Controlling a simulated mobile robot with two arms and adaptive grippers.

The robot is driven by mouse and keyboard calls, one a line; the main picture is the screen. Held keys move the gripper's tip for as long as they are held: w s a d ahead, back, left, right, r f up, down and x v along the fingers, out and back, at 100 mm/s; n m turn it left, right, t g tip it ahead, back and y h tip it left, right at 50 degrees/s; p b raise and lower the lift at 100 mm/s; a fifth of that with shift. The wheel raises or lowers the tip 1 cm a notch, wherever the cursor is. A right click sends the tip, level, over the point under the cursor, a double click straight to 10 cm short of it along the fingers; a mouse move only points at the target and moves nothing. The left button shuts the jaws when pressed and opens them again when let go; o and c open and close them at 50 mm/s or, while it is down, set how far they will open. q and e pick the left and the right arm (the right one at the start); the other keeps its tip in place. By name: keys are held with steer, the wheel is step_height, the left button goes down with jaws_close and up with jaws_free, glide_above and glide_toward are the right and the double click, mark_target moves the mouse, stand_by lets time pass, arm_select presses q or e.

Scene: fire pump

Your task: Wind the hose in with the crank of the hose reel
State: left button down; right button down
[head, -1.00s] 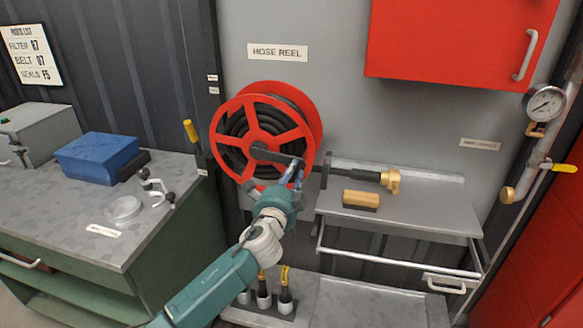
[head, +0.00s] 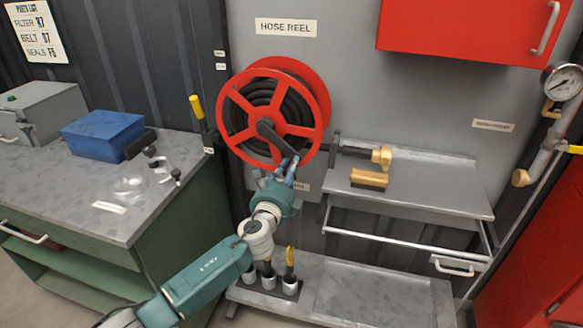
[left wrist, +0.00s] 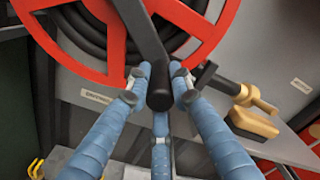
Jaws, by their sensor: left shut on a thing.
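The hose reel (head: 232,112) is red with black hose (head: 250,98) wound inside, mounted on the grey wall. Its dark crank arm (head: 270,136) points down and right from the hub. My left gripper (head: 287,168) is at the crank's outer end, shut on the black crank handle, which shows between its blue fingers in the left wrist view (left wrist: 160,88). The hose's free end leaves through a dark guide (head: 334,148) to a brass nozzle (head: 381,157), just right of the guide above the grey shelf. My right gripper is not in view.
A tan block (head: 369,178) lies on the grey shelf (head: 430,190). A red cabinet (head: 460,30) hangs above. A pipe with a gauge (head: 563,82) is at right. Yellow-topped tools stand on the lower ledge beside my left arm. A green workbench (head: 170,200) stands left.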

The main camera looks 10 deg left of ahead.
arm_select(q)
steer(key=shift+s+d+f, duration=0.1)
steer(key=shift+d+f, duration=0.05)
steer(key=shift+f, duration=0.3)
steer(key=c, duration=1.5)
jaws_free()
steer(key=shift+c, duration=0.2)
steer(key=shift+r, duration=0.2)
steer(key=s, duration=1.2)
steer(key=shift+a, duration=0.3)
